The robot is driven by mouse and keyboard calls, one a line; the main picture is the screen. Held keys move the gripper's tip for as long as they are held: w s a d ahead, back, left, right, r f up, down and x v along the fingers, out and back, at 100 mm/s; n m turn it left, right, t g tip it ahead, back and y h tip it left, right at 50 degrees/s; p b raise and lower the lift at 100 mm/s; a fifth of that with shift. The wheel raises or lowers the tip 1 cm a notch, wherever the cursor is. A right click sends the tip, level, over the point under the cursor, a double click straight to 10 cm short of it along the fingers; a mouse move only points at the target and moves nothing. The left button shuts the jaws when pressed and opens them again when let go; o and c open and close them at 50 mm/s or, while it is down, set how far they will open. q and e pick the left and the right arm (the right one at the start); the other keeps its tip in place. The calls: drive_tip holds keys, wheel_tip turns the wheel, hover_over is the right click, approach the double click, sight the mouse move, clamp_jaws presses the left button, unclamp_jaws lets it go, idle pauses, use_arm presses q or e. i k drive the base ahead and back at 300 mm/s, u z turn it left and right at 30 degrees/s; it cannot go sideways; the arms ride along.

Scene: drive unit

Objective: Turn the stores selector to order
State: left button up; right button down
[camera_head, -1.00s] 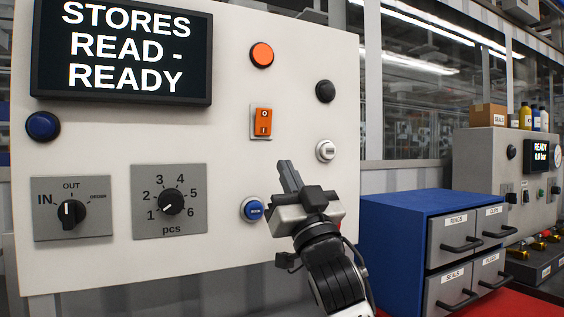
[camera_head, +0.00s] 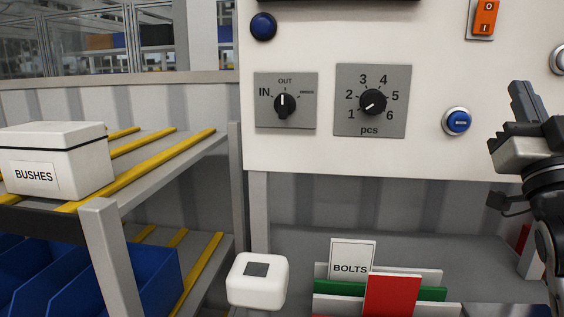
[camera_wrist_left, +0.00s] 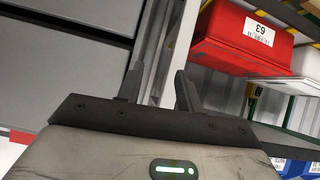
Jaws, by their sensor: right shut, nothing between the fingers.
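The stores selector (camera_head: 284,103) is a black knob on a grey plate on the white panel (camera_head: 420,157), in the head view. Its labels are IN at left, OUT at top and a small blurred one at right. The knob's white mark points up, at OUT. My right gripper (camera_head: 521,92) is shut and empty, in front of the panel, well right of the selector and apart from it. My left gripper (camera_wrist_left: 158,76) shows only in the left wrist view, open with nothing between its fingers.
A pcs dial (camera_head: 372,101) sits right of the selector, with a blue button (camera_head: 457,122) further right. Another blue button (camera_head: 263,26) is above. A BUSHES box (camera_head: 55,160) stands on the left rack. A white block (camera_head: 257,280) and BOLTS card (camera_head: 351,257) are below.

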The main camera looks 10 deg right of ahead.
sight(284, 105)
drive_tip(key=k, duration=1)
